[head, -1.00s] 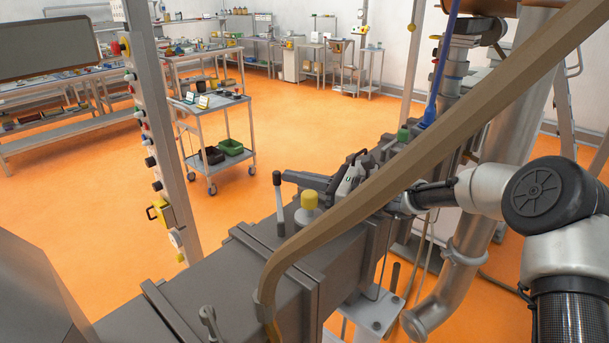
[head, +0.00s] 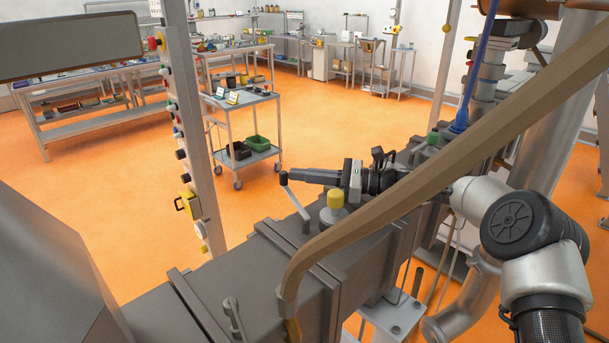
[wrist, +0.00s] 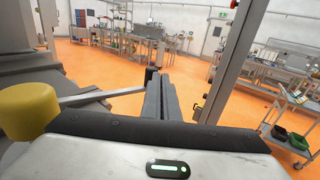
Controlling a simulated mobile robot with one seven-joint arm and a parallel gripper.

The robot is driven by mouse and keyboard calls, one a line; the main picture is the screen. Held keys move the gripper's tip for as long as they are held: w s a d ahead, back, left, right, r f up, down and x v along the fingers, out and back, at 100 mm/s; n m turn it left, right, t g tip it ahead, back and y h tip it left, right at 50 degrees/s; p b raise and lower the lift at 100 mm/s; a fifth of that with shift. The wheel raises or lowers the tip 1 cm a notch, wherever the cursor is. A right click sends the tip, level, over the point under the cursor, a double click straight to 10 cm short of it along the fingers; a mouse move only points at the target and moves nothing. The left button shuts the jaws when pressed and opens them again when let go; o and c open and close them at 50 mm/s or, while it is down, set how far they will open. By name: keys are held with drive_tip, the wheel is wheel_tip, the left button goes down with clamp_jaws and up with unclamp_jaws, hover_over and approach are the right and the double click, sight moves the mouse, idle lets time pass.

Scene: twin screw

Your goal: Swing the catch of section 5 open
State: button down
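A grey catch lever (head: 296,204) with a dark end knob stands on the barrel casing, tilted with its top to the left. I take it as the section's catch; no section number is readable. My gripper (head: 290,177) reaches in from the right, its fingertips at the lever's knob. In the wrist view my gripper (wrist: 160,98) has its dark fingers together, with no clear gap between them. The lever (wrist: 105,95) crosses from the left to its knob at the fingers' left side near the tips. Whether they touch cannot be told.
A yellow-capped fitting (head: 335,200) stands close beside the lever, below my gripper. A brown curved conduit (head: 400,190) crosses in front of my arm. A second lever (head: 233,315) sits nearer on the casing. A grey post (head: 190,130) and a trolley (head: 245,115) stand beyond.

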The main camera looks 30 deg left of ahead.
drive_tip(key=shift+s+a+r, duration=0.1)
drive_tip(key=shift+s+a, duration=0.15)
drive_tip(key=shift+s, duration=0.05)
wheel_tip(320, 180, up, 10)
drive_tip(key=shift+w+d+b, duration=0.2)
drive_tip(key=shift+w+b, duration=0.05)
drive_tip(key=shift+b, duration=0.15)
drive_tip(key=shift+d+f, duration=0.1)
drive_tip(key=shift+f, duration=0.1)
idle(0.3)
